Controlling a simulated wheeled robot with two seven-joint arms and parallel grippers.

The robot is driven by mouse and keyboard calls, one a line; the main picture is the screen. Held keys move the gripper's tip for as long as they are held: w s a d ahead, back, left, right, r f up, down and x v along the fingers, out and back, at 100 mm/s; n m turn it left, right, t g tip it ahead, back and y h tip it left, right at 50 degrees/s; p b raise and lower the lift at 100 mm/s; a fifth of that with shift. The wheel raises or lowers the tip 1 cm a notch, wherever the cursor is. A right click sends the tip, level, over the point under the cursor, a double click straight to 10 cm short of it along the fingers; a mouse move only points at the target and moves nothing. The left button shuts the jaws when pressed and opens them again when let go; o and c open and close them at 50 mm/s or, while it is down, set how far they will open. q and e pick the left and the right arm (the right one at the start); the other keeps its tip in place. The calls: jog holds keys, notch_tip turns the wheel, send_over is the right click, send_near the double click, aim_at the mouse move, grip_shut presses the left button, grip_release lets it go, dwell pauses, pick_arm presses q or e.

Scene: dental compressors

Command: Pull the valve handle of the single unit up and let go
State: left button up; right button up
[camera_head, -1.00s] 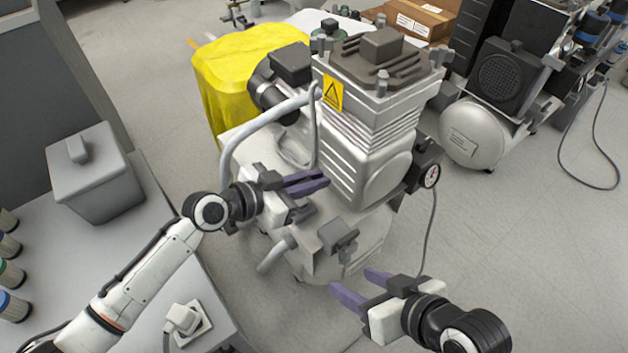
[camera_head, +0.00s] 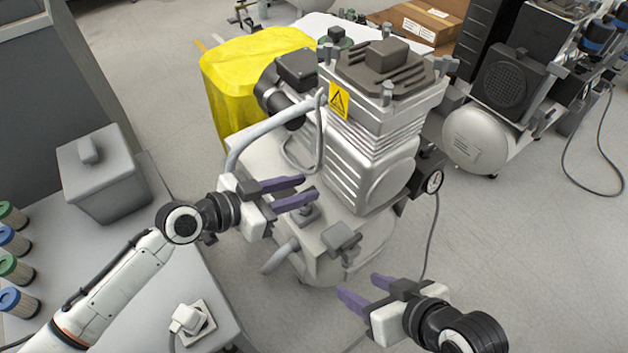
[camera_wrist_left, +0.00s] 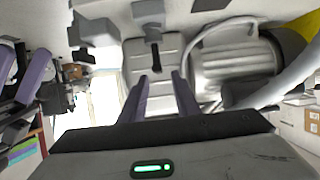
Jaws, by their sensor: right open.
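The single unit (camera_head: 340,170) is a pale compressor in the middle of the head view. A small grey fitting with a dark stem (camera_head: 305,213), which looks like the valve handle, sits on its tank, partly hidden behind my left fingers. In the left wrist view a fitting with a dark stem (camera_wrist_left: 155,55) stands ahead, between the lines of the fingers. My left gripper (camera_head: 309,186) is open and empty, its fingers above the fitting; contact is not clear. My right gripper (camera_head: 360,288) is open and empty at the front right of the tank.
A second grey block (camera_head: 342,237) stands on the tank, right of the fitting. A grey bench (camera_head: 130,250) lies left.

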pick_arm(q)
jog(key=v, duration=0.5)
dwell(0.3)
